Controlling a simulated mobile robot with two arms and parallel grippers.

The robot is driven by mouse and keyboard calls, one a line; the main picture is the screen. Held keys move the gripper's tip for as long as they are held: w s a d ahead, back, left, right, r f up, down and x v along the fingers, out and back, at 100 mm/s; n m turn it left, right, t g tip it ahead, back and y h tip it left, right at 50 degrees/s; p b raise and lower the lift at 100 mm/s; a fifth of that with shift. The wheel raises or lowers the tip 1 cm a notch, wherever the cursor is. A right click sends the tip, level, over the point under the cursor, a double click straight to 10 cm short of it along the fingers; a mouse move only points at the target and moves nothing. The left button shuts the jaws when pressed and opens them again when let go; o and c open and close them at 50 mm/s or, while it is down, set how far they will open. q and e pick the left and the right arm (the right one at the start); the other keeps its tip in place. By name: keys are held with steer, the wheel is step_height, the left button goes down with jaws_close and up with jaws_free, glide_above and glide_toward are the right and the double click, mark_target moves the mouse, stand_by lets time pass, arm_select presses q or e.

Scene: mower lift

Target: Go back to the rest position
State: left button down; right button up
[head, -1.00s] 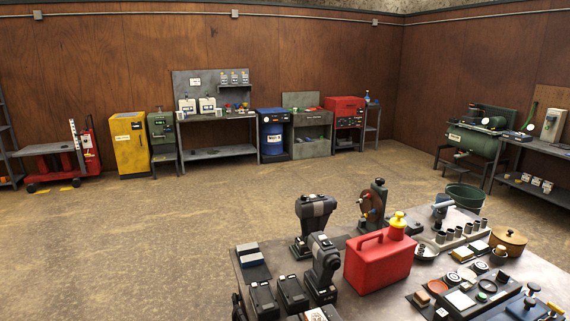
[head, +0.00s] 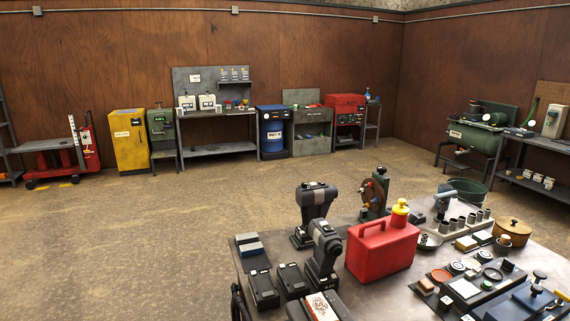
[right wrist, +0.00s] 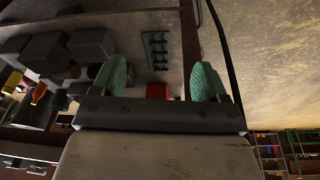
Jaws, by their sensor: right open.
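My right gripper (right wrist: 158,82) shows in the right wrist view with its two green fingers spread apart and nothing between them. Beyond the fingers is a grey surface with a small red item and a dark green rack-like item, too small to name surely. My left gripper is in neither view. No arm of mine shows in the head view. The task names no object.
A grey workbench (head: 262,300) fills the front right, crowded with a red fuel can (head: 381,248), power tools and small parts. Open floor (head: 120,225) lies to the left. A yellow cabinet (head: 129,141), shelves and a green compressor (head: 473,138) stand along the walls.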

steer(key=s+d+f+b, duration=0.1)
steer(key=s+f+b, duration=0.15)
steer(key=f, duration=0.75)
steer(key=s+f+b, duration=0.2)
steer(key=s+f, duration=0.2)
steer(key=f, duration=0.5)
steer(key=s+d+f+g+b, duration=0.1)
steer(key=s+d+f+b, duration=0.1)
steer(key=s+f, duration=0.9)
steer(key=shift+s+f+g+b, duration=0.3)
steer(key=shift+f+b, duration=0.35)
steer(key=shift+b, duration=0.05)
steer(key=shift+d, duration=0.1)
